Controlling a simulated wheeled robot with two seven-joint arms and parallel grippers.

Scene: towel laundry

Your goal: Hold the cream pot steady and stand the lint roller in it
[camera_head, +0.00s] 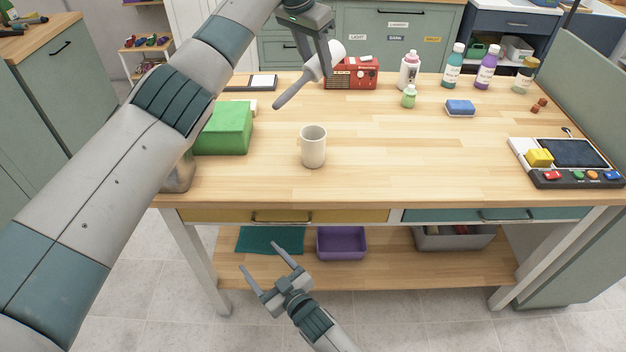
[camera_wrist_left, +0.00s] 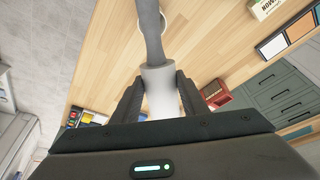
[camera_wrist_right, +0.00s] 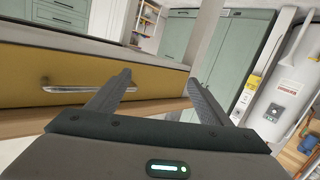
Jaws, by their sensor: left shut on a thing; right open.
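The cream pot (camera_head: 313,150) stands upright and looks empty on the wooden table, near its front edge. My left gripper (camera_head: 322,62) is shut on the white roller end of the lint roller (camera_head: 293,92), above the table behind the pot. The grey handle slants down to the left, apart from the pot in the head view. In the left wrist view the white roller (camera_wrist_left: 160,98) sits between the fingers and the handle points away. My right gripper (camera_head: 258,257) is open and empty, low in front of the table; the right wrist view shows a yellow drawer beyond its fingers (camera_wrist_right: 158,78).
A green box (camera_head: 223,128) stands left of the pot, below my left arm. A red radio (camera_head: 352,74), bottles (camera_head: 453,66) and a blue sponge (camera_head: 460,108) are further back. A console (camera_head: 572,160) is at the right. The table's front middle is clear right of the pot.

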